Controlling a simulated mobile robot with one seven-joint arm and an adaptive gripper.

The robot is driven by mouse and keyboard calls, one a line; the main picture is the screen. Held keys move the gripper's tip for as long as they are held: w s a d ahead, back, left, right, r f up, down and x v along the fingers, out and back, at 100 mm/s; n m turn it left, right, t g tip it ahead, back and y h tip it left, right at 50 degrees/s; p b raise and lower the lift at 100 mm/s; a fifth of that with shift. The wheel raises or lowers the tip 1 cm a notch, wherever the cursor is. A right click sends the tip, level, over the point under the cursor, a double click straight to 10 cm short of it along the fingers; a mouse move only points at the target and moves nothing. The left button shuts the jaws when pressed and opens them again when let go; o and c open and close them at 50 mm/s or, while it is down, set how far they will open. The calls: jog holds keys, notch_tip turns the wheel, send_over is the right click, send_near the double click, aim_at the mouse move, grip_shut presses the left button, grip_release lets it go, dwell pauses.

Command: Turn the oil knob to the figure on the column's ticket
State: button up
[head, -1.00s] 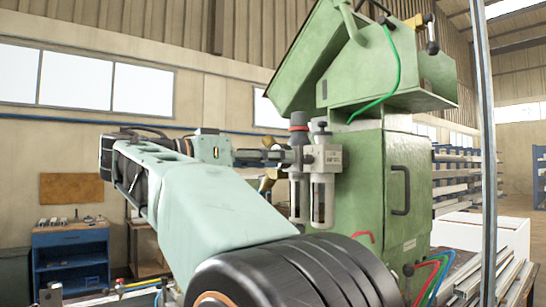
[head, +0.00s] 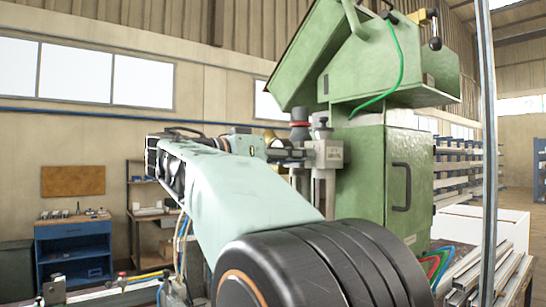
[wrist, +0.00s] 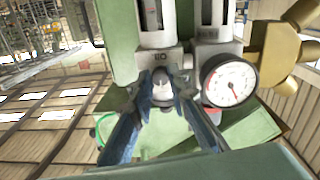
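The grey air-service unit (head: 328,155) with two clear bowls is fixed beside the green machine column (head: 360,170). In the wrist view it appears inverted, bowls upward. A small rounded grey knob (wrist: 162,88) shows there just below the unit's body. My gripper (wrist: 162,78) has one finger on each side of this knob, with the tips apart; contact is not clear. In the head view my gripper (head: 295,153) is at the unit's left side, partly hidden by my arm. A pale label (head: 409,240) on the green cabinet is too small to read.
A round pressure gauge (wrist: 230,82) with a red mark sits right beside the fingers. A brass fitting (wrist: 285,50) is beyond it. A green hose (head: 399,65) hangs from the machine head. A metal post (head: 488,150) stands at right; a blue cabinet (head: 72,250) stands at left.

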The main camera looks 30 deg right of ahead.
grip_shut()
jog(key=n, duration=1)
jog(key=shift+p, duration=0.4)
dwell(0.4)
jog(key=o, duration=0.8)
grip_release()
